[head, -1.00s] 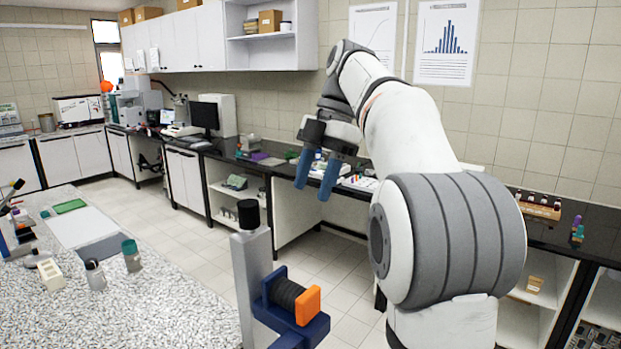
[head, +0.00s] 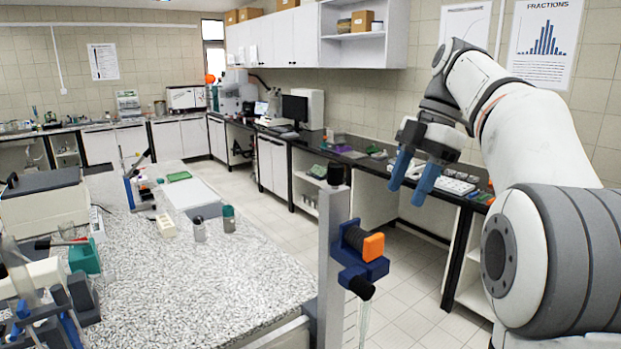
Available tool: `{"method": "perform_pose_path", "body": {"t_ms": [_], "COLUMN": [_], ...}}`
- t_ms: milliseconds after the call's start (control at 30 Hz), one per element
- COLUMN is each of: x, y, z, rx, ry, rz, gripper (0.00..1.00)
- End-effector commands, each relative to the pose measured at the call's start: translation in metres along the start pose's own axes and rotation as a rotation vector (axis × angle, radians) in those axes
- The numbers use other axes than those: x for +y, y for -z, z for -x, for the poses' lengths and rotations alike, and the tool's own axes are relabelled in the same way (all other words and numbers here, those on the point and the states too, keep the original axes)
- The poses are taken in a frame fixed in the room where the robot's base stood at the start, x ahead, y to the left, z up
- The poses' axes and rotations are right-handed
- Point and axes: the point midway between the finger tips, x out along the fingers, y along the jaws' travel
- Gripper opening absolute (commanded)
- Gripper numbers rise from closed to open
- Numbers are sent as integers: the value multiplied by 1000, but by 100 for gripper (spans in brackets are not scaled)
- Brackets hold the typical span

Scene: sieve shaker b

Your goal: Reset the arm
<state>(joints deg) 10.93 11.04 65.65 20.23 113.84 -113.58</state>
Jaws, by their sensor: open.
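My gripper (head: 412,180) hangs at the end of my raised, bent arm on the right side of the head view. Its two blue fingers point down and stand apart, with nothing between them. It appears in front of the dark wall counter (head: 376,168) and is clear of any object as far as I can tell.
A grey post (head: 333,255) with a blue and orange clamp (head: 362,252) stands near me. Tiled floor (head: 395,280) lies clear between bench and counter.

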Motion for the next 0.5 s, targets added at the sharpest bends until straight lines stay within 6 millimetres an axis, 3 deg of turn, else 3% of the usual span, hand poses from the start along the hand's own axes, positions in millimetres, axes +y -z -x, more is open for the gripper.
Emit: {"method": "perform_pose_path", "body": {"t_ms": [267, 500], "x": [-14, -33], "y": [-2, -4], "z": [-34, -79], "rx": [-50, -102], "ry": [-43, -109], "rz": [-249, -547], "gripper": [52, 52]}}
